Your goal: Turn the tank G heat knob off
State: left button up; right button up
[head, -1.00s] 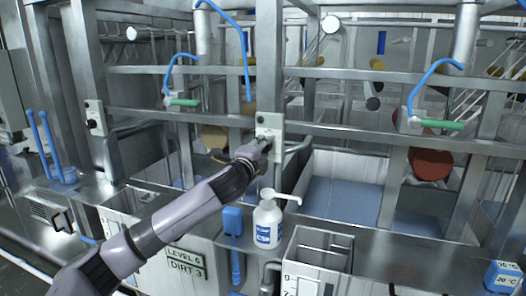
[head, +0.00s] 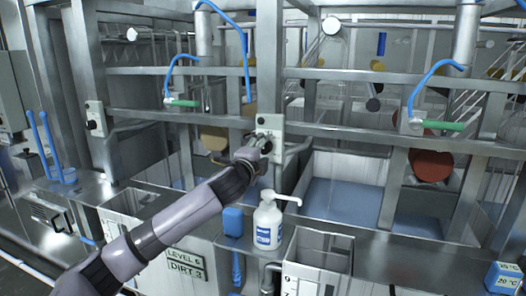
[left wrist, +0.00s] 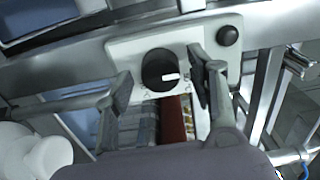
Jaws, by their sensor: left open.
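The heat knob (left wrist: 160,70) is round and black with a white pointer mark, on a pale control plate (head: 278,124) fixed to a steel post. In the left wrist view the pointer lies toward the right of the picture. My left gripper (head: 258,144) is at the plate in the head view. Its fingers (left wrist: 160,72) are open, one on each side of the knob in the left wrist view, with visible gaps to it. A smaller black button (left wrist: 228,36) sits on the same plate. In the head view my gripper largely hides the knob. No tank letter is readable.
A white pump bottle (head: 267,222) stands on the steel ledge below my arm, beside a blue-handled tool (head: 233,222). A blue-liquid tank (head: 340,200) lies right of the post. Another control plate (head: 95,118) is on the left post. Horizontal rails cross near the gripper.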

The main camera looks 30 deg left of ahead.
pick_arm(q)
jog(key=shift+s, duration=0.15)
jog(key=v, duration=1.1)
jog(key=shift+s+d, duration=0.25)
jog(key=shift+s, duration=0.1)
